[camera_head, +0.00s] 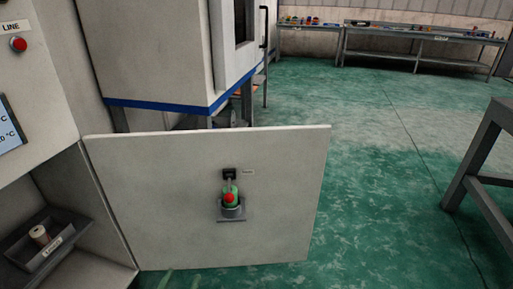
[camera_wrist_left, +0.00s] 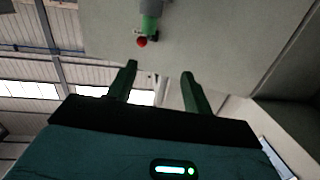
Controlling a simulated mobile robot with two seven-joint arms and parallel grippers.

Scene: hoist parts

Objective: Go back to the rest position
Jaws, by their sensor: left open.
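My left gripper (camera_wrist_left: 160,70) shows in the left wrist view with its two dark green fingers apart and nothing between them. A green part with a red end (camera_head: 230,192) sits upright in a grey holder (camera_head: 232,211) on the pale panel (camera_head: 130,195). The same green part (camera_wrist_left: 150,25) shows upside down at the top of the left wrist view, beyond the fingertips and apart from them. In the head view my left gripper is not clearly visible; only faint green slivers show at the bottom edge. My right gripper is not in view.
The panel stands out from a cabinet whose compartment holds a dark tray (camera_head: 55,250) with a pale cylinder (camera_head: 40,235). A red button (camera_head: 18,45) is at upper left. A grey table frame (camera_head: 487,150) stands at right. Green floor (camera_head: 370,170) is clear between.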

